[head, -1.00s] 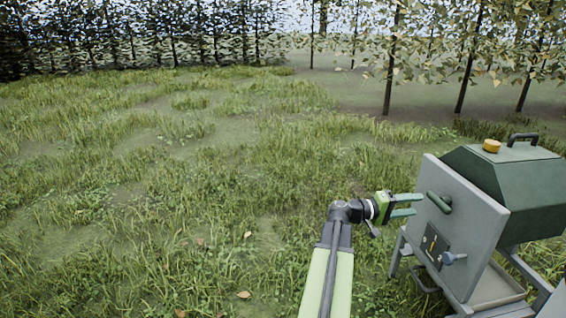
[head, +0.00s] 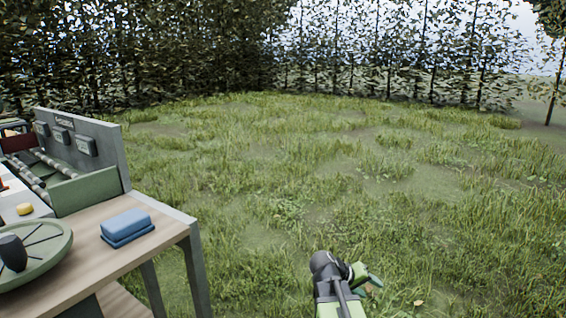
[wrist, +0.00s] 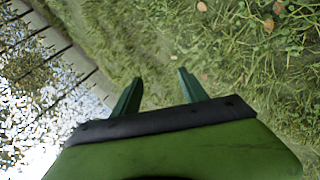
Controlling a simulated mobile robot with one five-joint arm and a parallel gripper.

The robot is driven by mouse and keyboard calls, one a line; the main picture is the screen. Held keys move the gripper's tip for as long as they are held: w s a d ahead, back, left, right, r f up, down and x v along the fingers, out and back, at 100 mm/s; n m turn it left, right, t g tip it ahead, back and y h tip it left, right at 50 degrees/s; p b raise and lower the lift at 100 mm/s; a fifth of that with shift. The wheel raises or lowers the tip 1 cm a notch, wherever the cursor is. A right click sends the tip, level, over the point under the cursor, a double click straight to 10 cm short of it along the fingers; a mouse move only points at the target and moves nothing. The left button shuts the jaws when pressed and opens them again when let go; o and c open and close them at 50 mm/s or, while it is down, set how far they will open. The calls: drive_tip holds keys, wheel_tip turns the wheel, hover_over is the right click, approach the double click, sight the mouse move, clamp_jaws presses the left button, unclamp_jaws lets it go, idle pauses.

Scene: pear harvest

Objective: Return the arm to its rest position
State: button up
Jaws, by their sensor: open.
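My gripper (wrist: 157,92) shows in the wrist view with its two green fingers spread apart and nothing between them. Grass lies beyond the fingertips. In the head view my arm is at the bottom, right of centre, with the gripper (head: 372,280) partly hidden behind the dark wrist joint. It is over open grass, touching nothing that I can see.
At the left stands a wooden table (head: 85,255) with a blue block (head: 127,225) and a round green tray (head: 45,262) holding a dark object (head: 12,252). Behind it is a grey panelled machine (head: 95,150). Grass is free in the middle and right; trees line the back.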

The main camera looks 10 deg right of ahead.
drive_tip(key=s+a+f+n+y, duration=0.1)
drive_tip(key=s+a+f+y, duration=0.15)
drive_tip(key=a, duration=0.65)
drive_tip(key=s+a+f+g+y+p, duration=0.15)
drive_tip(key=a+y, duration=0.25)
drive_tip(key=a, duration=0.6)
drive_tip(key=s+a+f+n+y+b, duration=0.1)
drive_tip(key=a+f+y, duration=0.15)
drive_tip(key=a, duration=0.65)
wheel_tip(320, 180, up, 39)
drive_tip(key=p, duration=3.8)
drive_tip(key=shift+w+f+y+p, duration=0.2)
drive_tip(key=shift+y+p, duration=0.1)
drive_tip(key=shift+p, duration=0.1)
drive_tip(key=shift+d+f, duration=0.1)
drive_tip(key=shift+f, duration=0.05)
drive_tip(key=shift+c, duration=0.4)
